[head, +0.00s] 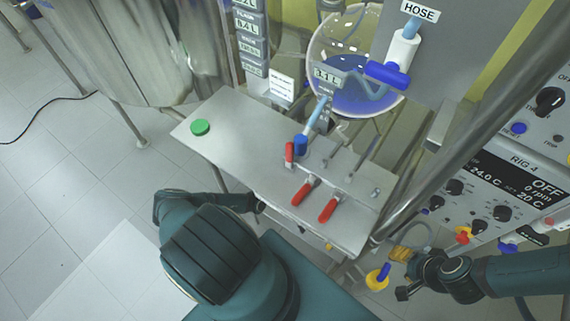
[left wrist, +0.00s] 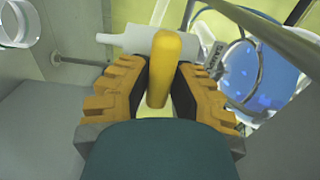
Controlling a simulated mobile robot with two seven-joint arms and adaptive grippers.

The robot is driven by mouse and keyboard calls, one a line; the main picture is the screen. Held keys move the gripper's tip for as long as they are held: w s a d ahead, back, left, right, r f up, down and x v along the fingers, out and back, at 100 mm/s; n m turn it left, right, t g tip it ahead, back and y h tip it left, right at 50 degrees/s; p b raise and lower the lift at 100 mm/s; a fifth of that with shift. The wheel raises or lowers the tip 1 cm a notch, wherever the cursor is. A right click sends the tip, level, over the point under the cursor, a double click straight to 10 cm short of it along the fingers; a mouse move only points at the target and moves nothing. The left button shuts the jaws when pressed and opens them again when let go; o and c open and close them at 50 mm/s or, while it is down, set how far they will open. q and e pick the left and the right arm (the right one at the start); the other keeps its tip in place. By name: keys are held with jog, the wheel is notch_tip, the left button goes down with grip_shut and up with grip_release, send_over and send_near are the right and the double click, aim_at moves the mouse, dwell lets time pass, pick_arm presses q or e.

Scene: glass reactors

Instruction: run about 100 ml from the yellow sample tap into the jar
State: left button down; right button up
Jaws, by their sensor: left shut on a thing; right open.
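In the left wrist view my left gripper (left wrist: 159,88) is shut on an upright yellow handle (left wrist: 172,65), which I take to be the sample tap. A white cylindrical body (left wrist: 130,44) lies crosswise behind the handle. In the head view the left hand is mostly hidden at the bench's front edge. My right gripper (head: 401,275) is open and appears empty, low at the right, near a yellow round piece with a blue stub (head: 377,276). I cannot identify the jar for sure. A clear glass rim (left wrist: 17,22) shows at the top left of the left wrist view.
A steel bench (head: 238,116) carries a green disc (head: 200,127) and red-handled valves (head: 330,208). A round glass vessel with blue liquid (head: 350,98) stands behind it. A control panel (head: 500,180) is at the right. Open tiled floor (head: 60,180) lies at the left.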

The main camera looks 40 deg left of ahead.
pick_arm(q)
jog(key=shift+w, duration=0.1)
dwell(0.4)
jog(key=c, duration=0.8)
grip_release()
jog(key=s, duration=0.4)
jog(key=s+d, duration=0.1)
jog(key=s, duration=0.7)
jog(key=shift+d, duration=0.2)
